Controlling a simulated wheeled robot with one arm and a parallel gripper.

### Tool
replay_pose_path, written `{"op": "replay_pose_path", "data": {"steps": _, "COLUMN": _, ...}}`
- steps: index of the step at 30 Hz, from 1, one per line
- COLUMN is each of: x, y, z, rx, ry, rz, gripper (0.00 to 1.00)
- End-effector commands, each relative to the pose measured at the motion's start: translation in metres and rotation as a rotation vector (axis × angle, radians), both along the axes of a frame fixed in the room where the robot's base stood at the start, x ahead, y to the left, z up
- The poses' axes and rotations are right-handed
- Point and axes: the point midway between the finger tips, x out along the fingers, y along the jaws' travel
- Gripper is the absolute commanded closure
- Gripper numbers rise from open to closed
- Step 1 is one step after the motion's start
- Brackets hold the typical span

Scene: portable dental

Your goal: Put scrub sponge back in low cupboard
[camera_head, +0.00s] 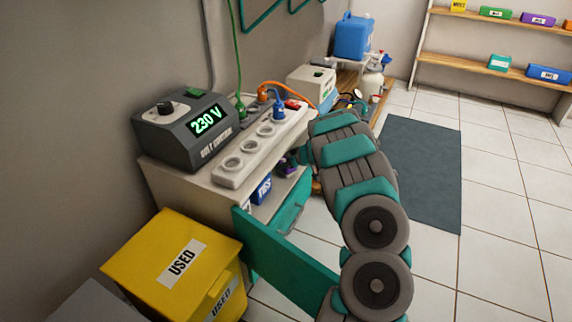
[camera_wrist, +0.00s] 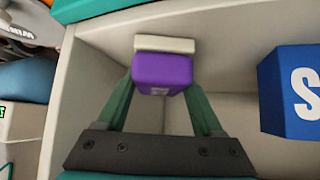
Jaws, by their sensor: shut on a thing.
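The scrub sponge (camera_wrist: 162,74), purple with an off-white layer, is between the two green fingers of my gripper (camera_wrist: 162,88) in the wrist view. The gripper is shut on it. In the wrist view the pale cupboard walls (camera_wrist: 98,62) surround the sponge. Whether the sponge touches a surface is unclear. My arm hides much of the opening in the head view.
A blue fuse box (camera_head: 262,189) stands in the cupboard; it shows right of the sponge in the wrist view (camera_wrist: 288,92). A yellow USED bin (camera_head: 150,250) stands close to the open door. A volt unit (camera_head: 180,135) and power strip (camera_head: 240,165) sit on top.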

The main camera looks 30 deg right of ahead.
Motion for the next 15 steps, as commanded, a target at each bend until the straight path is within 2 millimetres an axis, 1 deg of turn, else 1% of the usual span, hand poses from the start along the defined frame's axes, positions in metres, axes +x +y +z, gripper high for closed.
{"op": "replay_pose_path", "data": {"steps": 1, "x": 0.0001, "y": 0.0004, "z": -0.0006, "rx": 0.001, "ry": 0.000, "rz": 0.000, "gripper": 1.00}}
{"op": "replay_pose_path", "data": {"steps": 2, "x": 0.0001, "y": 0.0003, "z": -0.0012, "rx": 0.001, "ry": 0.000, "rz": 0.000, "gripper": 0.30}}
{"op": "replay_pose_path", "data": {"steps": 9, "x": -0.0001, "y": 0.0002, "z": -0.0014, "rx": 0.001, "ry": 0.000, "rz": -0.001, "gripper": 0.03}}
{"op": "replay_pose_path", "data": {"steps": 15, "x": -0.0001, "y": 0.0001, "z": -0.0014, "rx": 0.001, "ry": 0.000, "rz": -0.001, "gripper": 0.02}}
